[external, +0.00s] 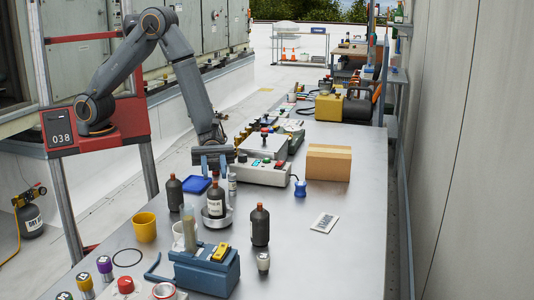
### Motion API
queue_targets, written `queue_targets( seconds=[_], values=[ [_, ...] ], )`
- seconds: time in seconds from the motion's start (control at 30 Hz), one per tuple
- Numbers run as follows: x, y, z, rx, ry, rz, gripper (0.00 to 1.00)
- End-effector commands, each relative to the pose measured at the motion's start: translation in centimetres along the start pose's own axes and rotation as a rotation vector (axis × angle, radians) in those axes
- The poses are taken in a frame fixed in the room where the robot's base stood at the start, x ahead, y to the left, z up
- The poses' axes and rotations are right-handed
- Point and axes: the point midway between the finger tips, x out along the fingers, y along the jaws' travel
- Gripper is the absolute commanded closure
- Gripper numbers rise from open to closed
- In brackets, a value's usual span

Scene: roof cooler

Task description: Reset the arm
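My gripper (214,164) hangs at the end of my arm over the left part of the metal table (345,235) in the external view. Its two blue fingers point down and look spread apart. A brown bottle with a white label (215,202) stands upright just below the fingers, on a small round metal base. I see nothing held between the fingers, though the small gap to the bottle cap is hard to judge. My arm is bent, with its elbow raised high at the upper left.
Brown bottles (260,227) (174,193), a yellow cup (145,228) and a blue box (205,272) stand near the gripper. A control box with buttons (260,172) is right behind it. A cardboard box (328,163) sits farther right. The table's right front is mostly clear.

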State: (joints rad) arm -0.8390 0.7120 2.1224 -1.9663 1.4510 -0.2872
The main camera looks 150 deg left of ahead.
Motion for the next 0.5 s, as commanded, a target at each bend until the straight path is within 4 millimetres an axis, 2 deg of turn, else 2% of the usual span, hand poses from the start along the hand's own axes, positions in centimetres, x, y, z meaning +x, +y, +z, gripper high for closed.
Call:
queue_targets(
  seconds=[0.17, 0.5],
  values=[
    [-1.4, 0.0, 0.0, 0.001, 0.0, 0.001, 0.71],
    [-1.6, -0.1, 0.0, 0.0, 0.0, -0.002, 0.71]
  ],
)
